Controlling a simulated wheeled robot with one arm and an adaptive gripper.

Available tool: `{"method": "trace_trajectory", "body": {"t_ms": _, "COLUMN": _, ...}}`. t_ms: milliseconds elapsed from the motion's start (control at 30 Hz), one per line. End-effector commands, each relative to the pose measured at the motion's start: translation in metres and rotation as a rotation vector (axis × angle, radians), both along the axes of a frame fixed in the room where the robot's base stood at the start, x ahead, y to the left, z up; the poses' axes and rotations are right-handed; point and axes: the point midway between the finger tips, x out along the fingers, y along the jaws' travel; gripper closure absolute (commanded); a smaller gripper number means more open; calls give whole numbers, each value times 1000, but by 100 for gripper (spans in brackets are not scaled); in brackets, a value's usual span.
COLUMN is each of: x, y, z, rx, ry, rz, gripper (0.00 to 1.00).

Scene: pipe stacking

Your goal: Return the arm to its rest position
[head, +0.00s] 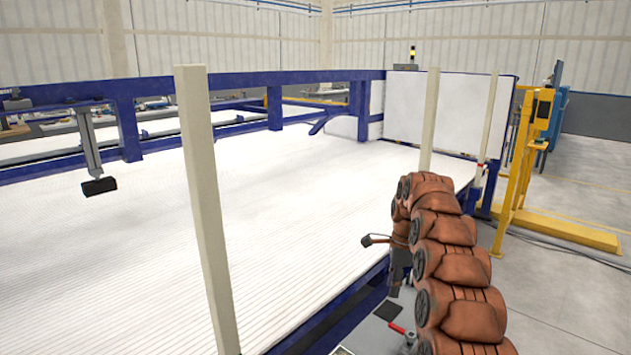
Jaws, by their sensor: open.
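My copper-brown segmented arm (445,262) rises from the bottom right, bends over at its top and comes down on the far side. My gripper (397,275) is a dark shape at the low end of the arm, partly hidden behind the arm's links. It hangs beside the near right edge of the blue-framed table, and I see nothing held in it. Its fingertips are too small to make out clearly. A small dark part on a short stem (367,240) sticks out to the left of the wrist.
A wide white ridged bed (290,190) fills the left and middle, edged by a blue frame (240,82). Pale upright posts stand at its near side (205,210) and farther right (429,120). A yellow stand (520,170) is at right. Grey floor (570,300) is open there.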

Motion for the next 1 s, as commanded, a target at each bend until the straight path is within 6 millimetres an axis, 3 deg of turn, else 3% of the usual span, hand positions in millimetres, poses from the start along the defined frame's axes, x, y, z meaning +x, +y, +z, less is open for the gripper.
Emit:
{"method": "trace_trajectory", "body": {"t_ms": 433, "x": -88, "y": 27, "z": 53, "rx": 52, "ry": -7, "rz": 417, "gripper": 59}}
{"method": "trace_trajectory", "body": {"t_ms": 1000, "x": -231, "y": 42, "z": 83, "rx": 89, "ry": -7, "rz": 929, "gripper": 59}}
